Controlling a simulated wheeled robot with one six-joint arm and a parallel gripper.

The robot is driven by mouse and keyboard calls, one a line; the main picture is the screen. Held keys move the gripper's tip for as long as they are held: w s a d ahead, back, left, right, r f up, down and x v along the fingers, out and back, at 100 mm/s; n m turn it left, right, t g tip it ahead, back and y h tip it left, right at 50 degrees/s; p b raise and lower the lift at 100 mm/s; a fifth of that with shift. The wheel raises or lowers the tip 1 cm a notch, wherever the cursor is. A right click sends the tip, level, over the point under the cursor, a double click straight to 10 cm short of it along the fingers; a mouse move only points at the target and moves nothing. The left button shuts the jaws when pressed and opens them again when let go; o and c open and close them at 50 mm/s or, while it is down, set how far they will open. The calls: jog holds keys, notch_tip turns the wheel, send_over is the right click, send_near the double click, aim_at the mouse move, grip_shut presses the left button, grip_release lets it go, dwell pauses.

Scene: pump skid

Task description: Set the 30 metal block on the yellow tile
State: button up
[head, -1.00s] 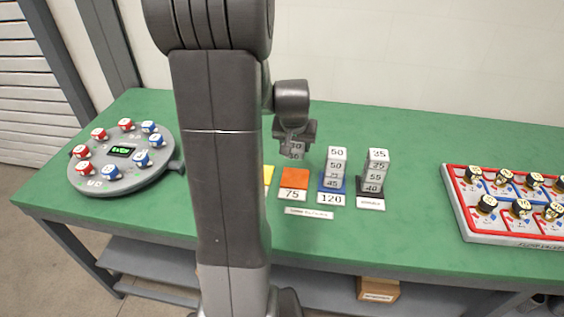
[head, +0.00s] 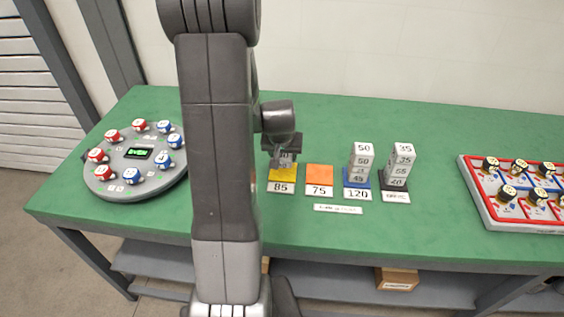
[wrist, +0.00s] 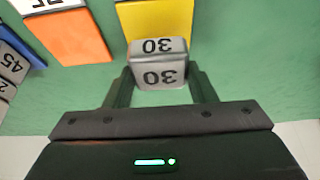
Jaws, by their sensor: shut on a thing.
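The 30 metal block (wrist: 159,76) is grey, marked 30 on two faces, and sits between the fingers of my gripper (wrist: 160,82) in the wrist view. My gripper (head: 283,150) is shut on the block (head: 285,160) in the head view. The yellow tile (wrist: 160,18) lies just beyond the block in the wrist view, and the block overlaps its near edge. In the head view the yellow tile (head: 281,173) shows just below the block, with an 85 label in front. I cannot tell whether block and tile touch.
Right of the yellow tile lie an orange tile (head: 319,174) labelled 75, then blue and black tiles bearing stacks of blocks (head: 361,163). A round grey dial board (head: 135,160) stands at left, and a red-rimmed tray (head: 470,190) at right.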

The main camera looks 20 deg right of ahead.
aim_at(283, 158)
jog(key=shift+f, duration=1.75)
jog(key=shift+f+b, duration=0.2)
jog(key=shift+b, duration=0.1)
jog(key=o, duration=1.1)
jog(key=shift+r, duration=0.2)
jog(key=shift+r+p, duration=0.2)
jog(key=shift+p, duration=0.1)
jog(key=v, duration=1.1)
jog(key=shift+s+r, duration=0.15)
jog(key=shift+r, duration=0.15)
